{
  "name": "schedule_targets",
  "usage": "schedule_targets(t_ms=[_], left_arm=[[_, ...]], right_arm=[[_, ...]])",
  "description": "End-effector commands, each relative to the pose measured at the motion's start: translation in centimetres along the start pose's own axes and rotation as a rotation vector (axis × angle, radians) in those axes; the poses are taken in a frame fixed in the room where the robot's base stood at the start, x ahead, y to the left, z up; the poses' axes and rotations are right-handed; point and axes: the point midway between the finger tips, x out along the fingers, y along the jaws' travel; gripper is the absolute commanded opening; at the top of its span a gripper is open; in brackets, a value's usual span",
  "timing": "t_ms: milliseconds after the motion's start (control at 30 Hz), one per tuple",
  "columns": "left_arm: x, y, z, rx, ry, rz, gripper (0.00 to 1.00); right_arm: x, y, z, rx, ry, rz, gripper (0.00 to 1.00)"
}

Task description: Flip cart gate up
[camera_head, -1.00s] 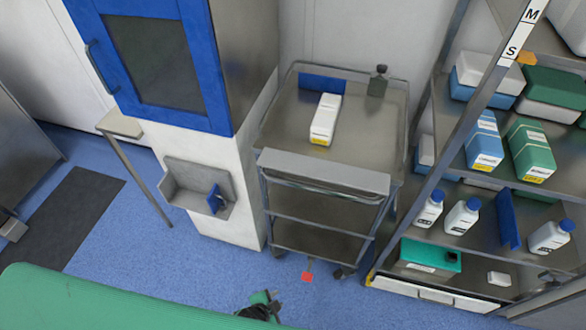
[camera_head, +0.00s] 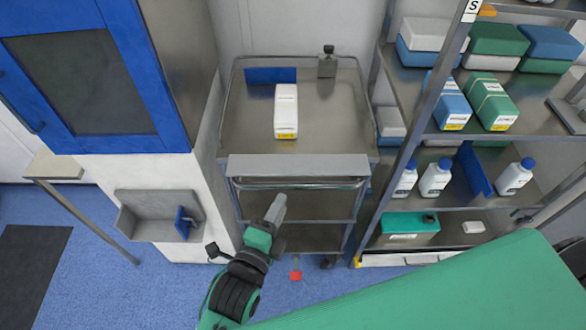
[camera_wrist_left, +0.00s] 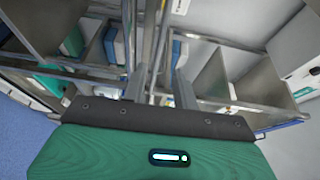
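The metal cart (camera_head: 350,110) stands in the middle of the head view. Its gate (camera_head: 298,167), a light grey panel, lies along the front edge of the top, above the bar handle (camera_head: 298,184); it looks folded down. My left gripper (camera_head: 277,207) is in front of the cart, below and left of the middle of the gate, apart from it as far as I can tell. In the left wrist view the fingers (camera_wrist_left: 160,88) stand apart with nothing clear between them. My right gripper is in neither view.
A loaded shelf rack (camera_head: 408,150) is close on the right. A blue-framed cabinet (camera_head: 165,100) is on the left. A green surface (camera_head: 450,290) fills the lower right.

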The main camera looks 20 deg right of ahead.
Motion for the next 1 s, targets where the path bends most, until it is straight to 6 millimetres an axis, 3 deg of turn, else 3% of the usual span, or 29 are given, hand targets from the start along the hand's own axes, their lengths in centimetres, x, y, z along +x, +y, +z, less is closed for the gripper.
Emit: schedule_targets(t_ms=[300, 500, 700, 1000], left_arm=[[6.9, -0.2, 0.1, -0.003, -0.002, -0.002, 0.29], [10.2, -0.1, 0.1, -0.002, -0.001, 0.0, 0.29], [11.6, 0.0, 0.1, -0.002, -0.001, 0.001, 0.29], [11.8, 0.0, 0.1, -0.002, -0.001, 0.001, 0.29]], right_arm=[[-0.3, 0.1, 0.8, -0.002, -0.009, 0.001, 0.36], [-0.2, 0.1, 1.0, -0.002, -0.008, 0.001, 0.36], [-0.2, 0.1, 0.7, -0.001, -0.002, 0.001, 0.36], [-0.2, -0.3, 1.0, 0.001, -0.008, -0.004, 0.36]])
